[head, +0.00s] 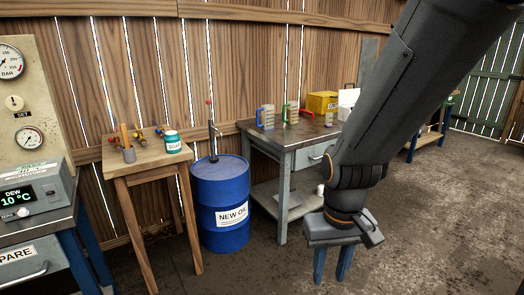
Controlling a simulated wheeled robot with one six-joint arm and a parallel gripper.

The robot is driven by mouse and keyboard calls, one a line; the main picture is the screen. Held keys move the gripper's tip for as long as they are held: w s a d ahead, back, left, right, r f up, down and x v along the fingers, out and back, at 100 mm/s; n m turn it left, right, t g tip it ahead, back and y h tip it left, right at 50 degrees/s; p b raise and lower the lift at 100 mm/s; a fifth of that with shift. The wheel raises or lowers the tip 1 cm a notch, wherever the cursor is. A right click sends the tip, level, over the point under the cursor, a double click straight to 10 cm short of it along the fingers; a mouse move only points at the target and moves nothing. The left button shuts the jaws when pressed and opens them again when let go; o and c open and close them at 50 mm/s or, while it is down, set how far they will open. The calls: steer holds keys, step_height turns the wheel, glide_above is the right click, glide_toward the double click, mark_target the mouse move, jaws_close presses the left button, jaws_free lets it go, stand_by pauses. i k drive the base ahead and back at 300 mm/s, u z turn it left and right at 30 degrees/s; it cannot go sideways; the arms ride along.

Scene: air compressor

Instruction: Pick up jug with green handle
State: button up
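The jug with the green handle (292,113) stands upright on the grey metal workbench (262,139) against the wooden wall, its handle on its left side. A similar jug with a blue handle (267,117) stands to its left. My gripper (332,279) hangs pointing down in front of the bench, low over the floor and well below the jugs. Its two blue fingers are apart, with nothing visible between them. My arm covers the right part of the bench.
A blue oil barrel (218,190) with a pump stands left of the bench. Left of that is a wooden table (150,159) with tools and a teal-labelled tub (172,142).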

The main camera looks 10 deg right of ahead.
mark_target(293, 106)
steer(key=z, duration=0.3)
steer(key=i, duration=1.3)
steer(key=z, duration=0.5)
steer(key=i, duration=0.95)
steer(key=u, duration=0.7)
steer(key=i, duration=1.15)
steer(key=u, duration=0.25)
